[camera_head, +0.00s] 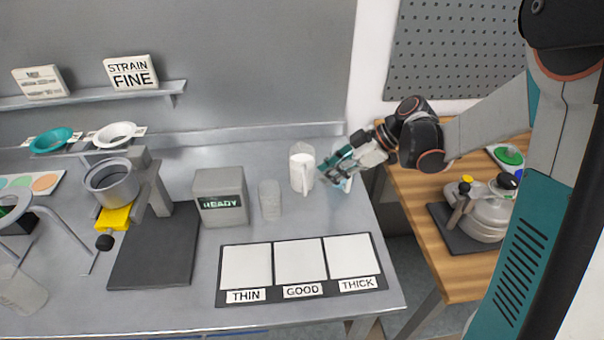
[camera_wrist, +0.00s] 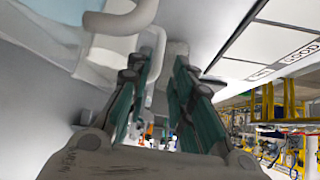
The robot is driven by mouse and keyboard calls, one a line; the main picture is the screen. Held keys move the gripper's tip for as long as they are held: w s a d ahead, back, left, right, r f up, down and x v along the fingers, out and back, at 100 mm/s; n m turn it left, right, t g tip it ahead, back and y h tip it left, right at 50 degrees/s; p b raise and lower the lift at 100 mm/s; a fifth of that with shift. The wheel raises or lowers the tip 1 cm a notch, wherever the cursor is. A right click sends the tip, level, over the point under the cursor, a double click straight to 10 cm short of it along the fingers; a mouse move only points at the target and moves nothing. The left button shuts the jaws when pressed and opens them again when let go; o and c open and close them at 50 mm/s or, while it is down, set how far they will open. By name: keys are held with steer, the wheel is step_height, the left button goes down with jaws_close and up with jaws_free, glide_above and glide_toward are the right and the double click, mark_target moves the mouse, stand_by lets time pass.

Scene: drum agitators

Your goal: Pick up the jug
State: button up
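A white jug (camera_head: 299,170) stands on the grey bench, right of the middle in the head view, with its handle toward the front right. My gripper (camera_head: 326,170) is just right of the jug, pointing left at the handle side. In the wrist view, a pale curved handle (camera_wrist: 126,20) shows at the upper left, beyond and beside the fingers. The fingers of my gripper (camera_wrist: 160,75) are apart there with a gap between them. I cannot tell whether part of the handle lies between them or whether they touch it.
A clear beaker (camera_head: 270,200) stands left of the jug, beside the READY box (camera_head: 221,196). The THIN, GOOD and THICK board (camera_head: 300,294) lies in front. A translucent object (camera_head: 345,184) is partly hidden behind my gripper. A wooden table (camera_head: 424,205) is at the right.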

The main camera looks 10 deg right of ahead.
mark_target(305, 189)
steer(key=b+x, duration=0.3)
steer(key=x, duration=0.6)
steer(key=shift+a+f, duration=0.15)
steer(key=shift+f, duration=0.25)
steer(key=shift+r, duration=0.1)
steer(key=shift+c, duration=0.5)
jaws_close()
